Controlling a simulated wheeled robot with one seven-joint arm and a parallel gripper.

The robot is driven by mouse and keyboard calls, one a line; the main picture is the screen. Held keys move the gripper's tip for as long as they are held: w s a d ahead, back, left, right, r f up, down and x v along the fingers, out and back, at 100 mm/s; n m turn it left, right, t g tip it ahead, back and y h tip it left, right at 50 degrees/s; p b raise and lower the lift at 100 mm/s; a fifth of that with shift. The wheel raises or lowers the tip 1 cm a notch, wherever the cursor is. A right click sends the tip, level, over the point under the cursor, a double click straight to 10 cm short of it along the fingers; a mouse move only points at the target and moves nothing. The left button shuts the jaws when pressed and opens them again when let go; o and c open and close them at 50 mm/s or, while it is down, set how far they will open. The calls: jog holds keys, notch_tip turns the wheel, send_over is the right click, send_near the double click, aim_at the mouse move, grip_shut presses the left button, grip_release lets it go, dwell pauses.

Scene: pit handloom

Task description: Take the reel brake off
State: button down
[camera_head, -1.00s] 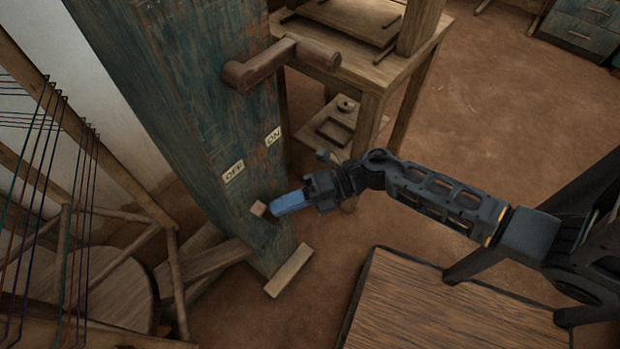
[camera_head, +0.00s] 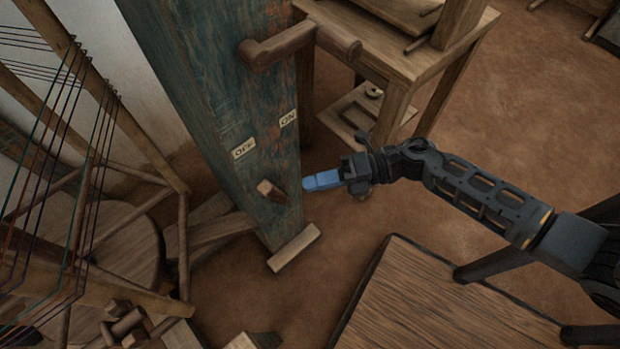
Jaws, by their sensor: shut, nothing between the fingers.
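A short wooden peg (camera_head: 271,191) sticks out low on the front of the teal wooden post (camera_head: 222,100). An OFF label (camera_head: 243,149) is above and left of the peg, and an ON label (camera_head: 288,118) is higher to the right. I cannot tell for sure which label the peg is set to. A wooden crank-shaped handle (camera_head: 300,42) is fixed higher on the post. My gripper (camera_head: 306,183), with blue fingers, is shut and empty just right of the peg, with a small gap between them in the picture.
A wooden table (camera_head: 425,65) stands behind the post. A wooden bench top (camera_head: 440,305) lies at the lower right. A frame with coloured threads (camera_head: 60,150) and wooden pieces fill the left. Open brown floor (camera_head: 510,130) lies to the right.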

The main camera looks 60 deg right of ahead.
jog(key=v, duration=0.8)
jog(key=shift+s+d, duration=0.2)
jog(key=shift+d, duration=0.1)
jog(key=s+a+r+m+t+h+p, duration=0.1)
jog(key=s+a+r+m+h+p, duration=0.2)
jog(key=r+m, duration=0.8)
jog(key=s+a+r+m+t+h+p, duration=0.1)
jog(key=s+a+r+m+h, duration=0.6)
jog(key=m, duration=0.9)
jog(key=a+r+p, duration=0.1)
jog(key=a+r, duration=0.2)
jog(key=r, duration=0.1)
jog(key=shift+r+m+t+p, duration=0.3)
jog(key=shift+r+t+p, duration=0.1)
